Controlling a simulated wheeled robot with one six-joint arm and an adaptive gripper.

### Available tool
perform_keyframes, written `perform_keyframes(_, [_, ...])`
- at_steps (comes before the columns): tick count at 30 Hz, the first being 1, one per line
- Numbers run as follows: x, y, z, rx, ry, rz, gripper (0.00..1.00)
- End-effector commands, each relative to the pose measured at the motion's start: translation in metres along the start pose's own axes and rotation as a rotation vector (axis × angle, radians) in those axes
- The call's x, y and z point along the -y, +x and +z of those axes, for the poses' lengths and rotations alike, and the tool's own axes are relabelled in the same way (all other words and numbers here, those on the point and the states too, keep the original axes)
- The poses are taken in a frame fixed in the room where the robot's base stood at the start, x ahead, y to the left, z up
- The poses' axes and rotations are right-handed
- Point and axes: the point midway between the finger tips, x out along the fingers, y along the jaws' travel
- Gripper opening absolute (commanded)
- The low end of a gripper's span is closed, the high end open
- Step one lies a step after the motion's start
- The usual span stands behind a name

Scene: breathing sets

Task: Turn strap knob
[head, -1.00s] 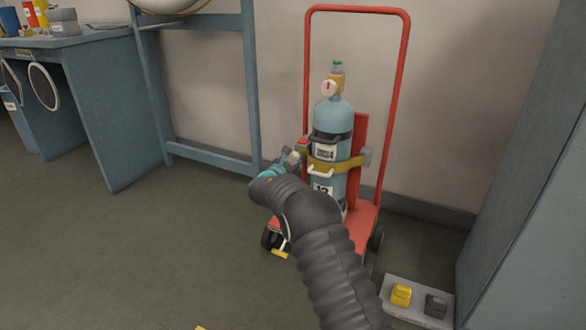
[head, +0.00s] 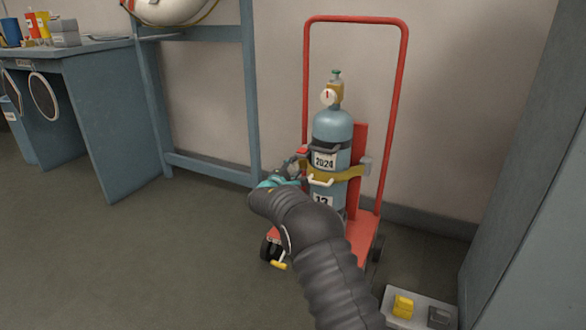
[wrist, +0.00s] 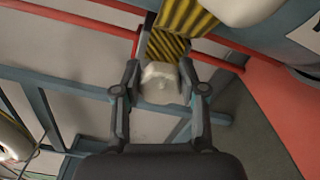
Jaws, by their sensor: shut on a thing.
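A pale strap knob (wrist: 160,84) sits between the two fingers of my gripper (wrist: 160,92) in the wrist view, and the fingers are shut on it. A black and yellow striped strap (wrist: 166,46) runs just beyond the knob. In the head view, the yellow strap (head: 353,173) goes around a blue-grey gas cylinder (head: 333,128) standing upright on a red trolley (head: 405,90). My gripper (head: 298,168) is at the strap's left end, beside the cylinder. My own arm hides part of the trolley base, and the knob is hard to make out in the head view.
A blue-grey frame (head: 250,90) stands to the left, and a workbench (head: 110,120) stands farther left. A grey cabinet (head: 530,200) is at the right. A low tray (head: 420,322) with a yellow block (head: 403,306) lies on the floor before it. Floor at left is clear.

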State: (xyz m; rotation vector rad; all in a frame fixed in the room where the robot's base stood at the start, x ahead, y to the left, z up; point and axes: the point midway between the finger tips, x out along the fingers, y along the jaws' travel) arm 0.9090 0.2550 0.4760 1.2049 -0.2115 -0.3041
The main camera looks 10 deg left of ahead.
Motion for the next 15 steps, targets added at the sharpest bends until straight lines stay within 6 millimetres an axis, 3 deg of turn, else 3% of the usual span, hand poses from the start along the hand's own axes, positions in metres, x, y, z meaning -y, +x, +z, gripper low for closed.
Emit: perform_keyframes(15, [0.0019, -0.0008, -0.0020, -0.003, 0.489, 0.000, 0.07])
